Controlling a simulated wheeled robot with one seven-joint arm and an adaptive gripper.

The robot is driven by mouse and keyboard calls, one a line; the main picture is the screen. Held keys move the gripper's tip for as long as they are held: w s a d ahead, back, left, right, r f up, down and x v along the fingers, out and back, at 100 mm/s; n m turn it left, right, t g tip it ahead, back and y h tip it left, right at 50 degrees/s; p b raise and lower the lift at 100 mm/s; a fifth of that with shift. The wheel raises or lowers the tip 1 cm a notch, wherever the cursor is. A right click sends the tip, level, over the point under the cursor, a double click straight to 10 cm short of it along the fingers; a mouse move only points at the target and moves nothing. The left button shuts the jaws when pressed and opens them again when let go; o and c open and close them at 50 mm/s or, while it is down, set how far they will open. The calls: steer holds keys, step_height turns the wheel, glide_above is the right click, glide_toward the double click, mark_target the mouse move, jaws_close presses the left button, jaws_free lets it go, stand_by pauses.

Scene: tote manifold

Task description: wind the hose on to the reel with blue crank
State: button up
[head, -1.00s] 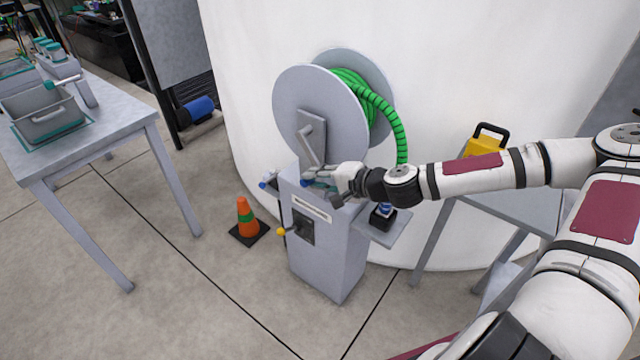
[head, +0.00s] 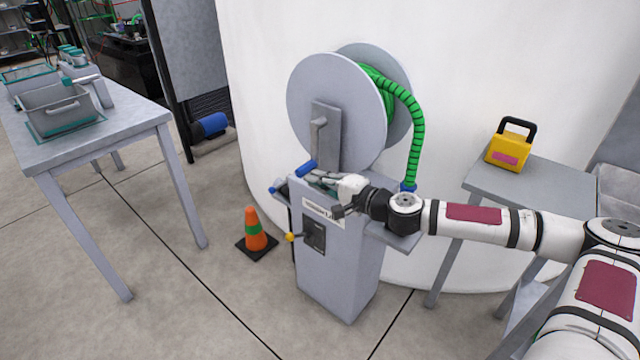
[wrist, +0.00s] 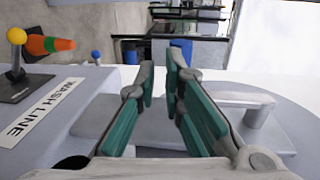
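The reel (head: 333,95) has two grey discs on a grey pedestal. Green hose (head: 416,125) is wound between them and hangs down on the right side. The crank's grey arm (head: 316,140) hangs down from the hub, with its blue handle (head: 306,168) at the lower end. My gripper (head: 316,179) is just below and beside the handle; contact cannot be told. In the wrist view my gripper's teal-padded fingers (wrist: 163,85) stand apart with a gap between them. The grey crank arm (wrist: 235,98) shows to their right. A blue patch behind the fingertips cannot be told as the handle.
An orange cone (head: 255,230) stands on the floor left of the pedestal (head: 335,260). A yellow-knobbed lever (head: 291,237) sticks out of its front. A table (head: 100,125) with a grey bin is at left. A yellow case (head: 507,152) stands on a right-hand table.

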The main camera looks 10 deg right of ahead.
steer(key=o, duration=0.4)
steer(key=shift+r, duration=0.25)
steer(key=v, duration=1.2)
